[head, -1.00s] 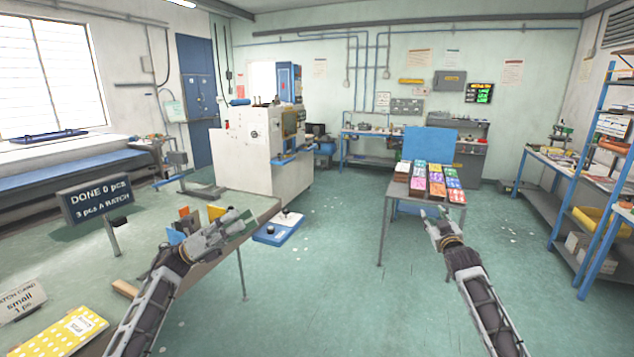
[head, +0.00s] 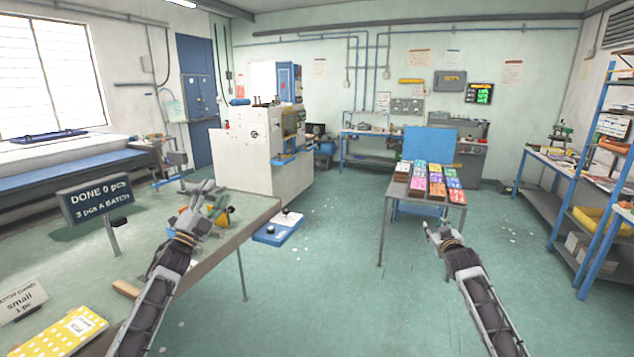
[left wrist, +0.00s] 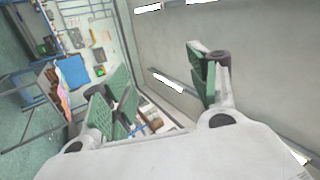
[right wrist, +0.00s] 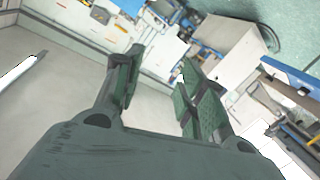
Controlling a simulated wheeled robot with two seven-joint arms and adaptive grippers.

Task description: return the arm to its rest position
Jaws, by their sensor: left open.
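My left gripper (head: 211,197) is raised over the near-left table in the head view, pointing up and away. In the left wrist view its green-padded fingers (left wrist: 164,82) stand wide apart with nothing between them. My right gripper (head: 437,226) is held over open floor, in front of the table with coloured packs. In the right wrist view its fingers (right wrist: 157,75) are apart and empty.
A table with coloured packs (head: 433,181) stands ahead. A white machine (head: 250,155) is behind the left table.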

